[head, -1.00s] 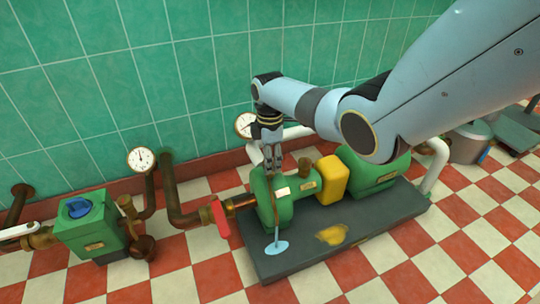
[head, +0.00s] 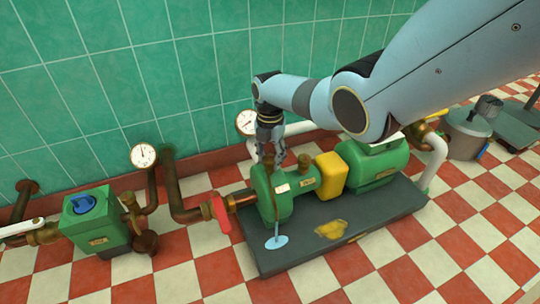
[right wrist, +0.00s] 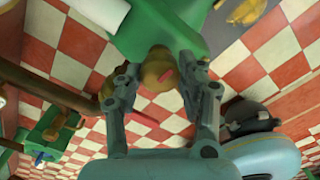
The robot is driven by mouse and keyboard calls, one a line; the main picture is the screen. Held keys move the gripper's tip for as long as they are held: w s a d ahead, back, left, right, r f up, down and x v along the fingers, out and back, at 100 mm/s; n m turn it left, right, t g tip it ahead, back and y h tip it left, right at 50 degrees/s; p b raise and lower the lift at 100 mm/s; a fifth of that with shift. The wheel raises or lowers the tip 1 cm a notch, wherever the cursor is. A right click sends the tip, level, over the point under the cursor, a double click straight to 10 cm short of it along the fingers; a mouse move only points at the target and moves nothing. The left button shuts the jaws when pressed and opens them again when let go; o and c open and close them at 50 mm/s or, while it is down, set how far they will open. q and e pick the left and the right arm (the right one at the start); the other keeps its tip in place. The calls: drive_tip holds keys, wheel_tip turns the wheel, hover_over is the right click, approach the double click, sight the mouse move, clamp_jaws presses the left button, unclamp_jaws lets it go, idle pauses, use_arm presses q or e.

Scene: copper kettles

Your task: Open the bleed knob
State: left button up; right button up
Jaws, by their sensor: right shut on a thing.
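The green pump (head: 278,196) stands on a dark base plate. My right gripper (head: 275,158) reaches down from above onto the pump's top, near its back. In the right wrist view my right gripper (right wrist: 160,76) has a finger on each side of a round brass bleed knob (right wrist: 157,68) with a small red mark, and is shut on it. The knob sits against the green pump body (right wrist: 165,28). In the head view the fingers mostly hide the knob. My left gripper is not in view.
A yellow coupling cover (head: 331,174) and a green motor (head: 375,165) stand right of the pump. A red valve handle (head: 221,213) is on the left pipe. Gauges (head: 144,156) and pipes line the tiled wall. Checkered floor in front is clear.

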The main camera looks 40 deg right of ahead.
sight(270, 157)
drive_tip(key=shift+n, duration=0.6)
drive_tip(key=o, duration=1.1)
drive_tip(key=shift+o, duration=0.2)
wheel_tip(270, 157, up, 12)
